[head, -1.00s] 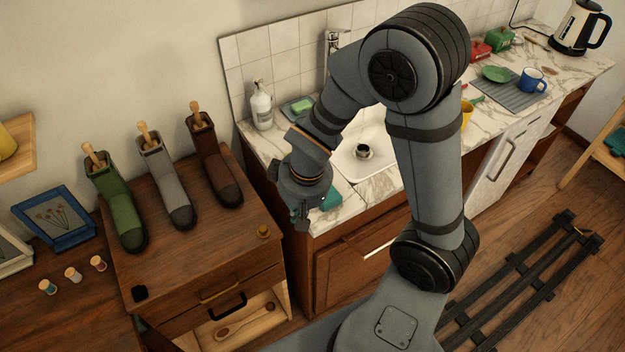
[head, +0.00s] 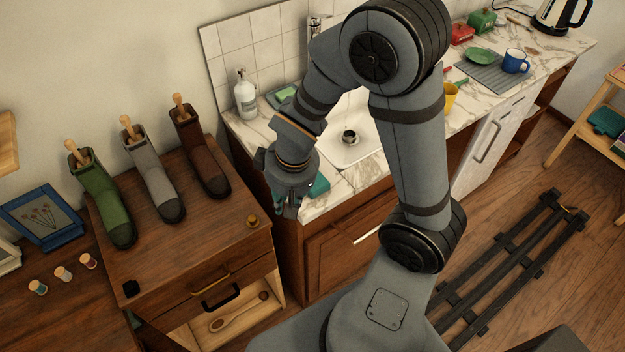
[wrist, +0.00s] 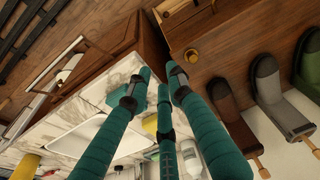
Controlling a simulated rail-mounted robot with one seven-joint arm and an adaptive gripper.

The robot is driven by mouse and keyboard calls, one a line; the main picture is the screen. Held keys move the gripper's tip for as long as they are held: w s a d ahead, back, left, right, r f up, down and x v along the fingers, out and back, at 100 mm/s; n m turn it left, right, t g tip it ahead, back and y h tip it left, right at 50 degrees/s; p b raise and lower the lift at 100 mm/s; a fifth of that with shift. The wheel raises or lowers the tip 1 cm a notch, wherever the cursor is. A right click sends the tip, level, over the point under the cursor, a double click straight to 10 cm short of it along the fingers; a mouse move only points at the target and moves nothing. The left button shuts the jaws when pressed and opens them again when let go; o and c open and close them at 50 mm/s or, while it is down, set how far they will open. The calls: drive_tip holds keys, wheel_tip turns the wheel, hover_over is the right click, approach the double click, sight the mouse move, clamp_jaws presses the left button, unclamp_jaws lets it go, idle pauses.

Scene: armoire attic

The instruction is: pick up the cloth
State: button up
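A teal cloth (head: 319,186) lies on the near left corner of the marble counter, partly hidden behind my gripper in the head view. In the wrist view a teal patch, seemingly the cloth (wrist: 117,92), shows on the counter just left of one finger. My gripper (head: 284,206) hangs by that counter corner, to the left of the cloth in the head view. In the wrist view its teal fingers (wrist: 158,72) stand apart with nothing between them. I cannot tell the exact height of the fingertips over the counter.
The sink (head: 362,150) lies behind the cloth, with a soap bottle (head: 245,98) at the back left. A wooden cabinet (head: 235,213) with several boots stands left of the counter. Its lower drawer (head: 240,318) is open. Another teal item (head: 606,122) lies on the right shelf.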

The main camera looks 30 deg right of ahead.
drive_tip(key=o, duration=1.7)
drive_tip(key=shift+d, duration=0.1)
